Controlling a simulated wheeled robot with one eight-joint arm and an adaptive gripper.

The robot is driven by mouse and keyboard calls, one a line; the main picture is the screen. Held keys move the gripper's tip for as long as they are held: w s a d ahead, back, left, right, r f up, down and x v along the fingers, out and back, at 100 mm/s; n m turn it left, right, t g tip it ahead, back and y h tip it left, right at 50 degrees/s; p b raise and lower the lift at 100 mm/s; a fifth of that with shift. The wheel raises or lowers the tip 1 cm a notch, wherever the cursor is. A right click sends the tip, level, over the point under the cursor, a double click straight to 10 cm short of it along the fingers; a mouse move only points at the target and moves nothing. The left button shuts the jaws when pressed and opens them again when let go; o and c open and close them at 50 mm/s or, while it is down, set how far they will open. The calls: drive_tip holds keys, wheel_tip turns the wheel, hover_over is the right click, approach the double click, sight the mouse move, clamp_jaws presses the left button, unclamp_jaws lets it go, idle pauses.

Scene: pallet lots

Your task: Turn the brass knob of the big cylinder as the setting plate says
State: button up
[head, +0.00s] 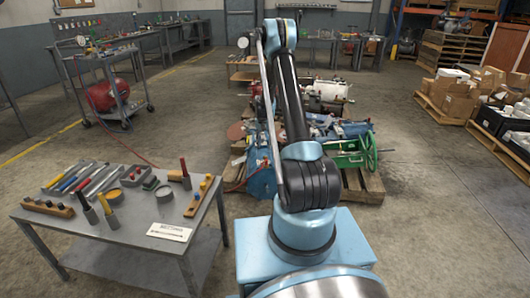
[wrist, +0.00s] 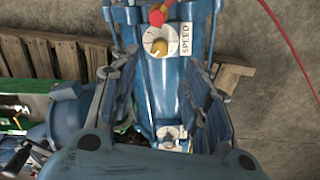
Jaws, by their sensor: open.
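The brass knob (wrist: 157,46) sits on a round white dial on a blue machine body (wrist: 160,95), with a white label (wrist: 186,39) reading SPEED beside it. I cannot tell the knob's exact setting. My gripper (wrist: 160,68) is open, its two fingers on either side of the blue body, just below the knob in the picture and not closed on it. In the head view a blue cylinder (head: 262,182) shows on the pallet, partly behind my arm. A white plate (head: 168,232) lies on the front table; its smaller print is unreadable.
A red knob (wrist: 157,17) sits just above the dial. The pallet (head: 360,188) is crowded with machine parts, including a green wheel-ended piece (head: 350,155). The grey table (head: 125,235) holds tools and tins. Open floor lies right of the pallet.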

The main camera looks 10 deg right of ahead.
drive_tip(key=shift+a+r, duration=0.1)
drive_tip(key=shift+r, duration=1.45)
drive_tip(key=s+r+n+t, duration=0.1)
drive_tip(key=s+r+n, duration=0.1)
drive_tip(key=s+r, duration=2.35)
drive_tip(key=s+r+n, duration=0.1)
drive_tip(key=s+r, duration=0.2)
drive_tip(key=s, duration=1.4)
drive_tip(key=s+f, duration=0.3)
drive_tip(key=s, duration=0.4)
drive_tip(key=s+f+n+t, duration=0.1)
drive_tip(key=s+f, duration=0.3)
drive_tip(key=s, duration=0.3)
drive_tip(key=shift+s+d+y, duration=0.2)
drive_tip(key=shift+d+y, duration=0.1)
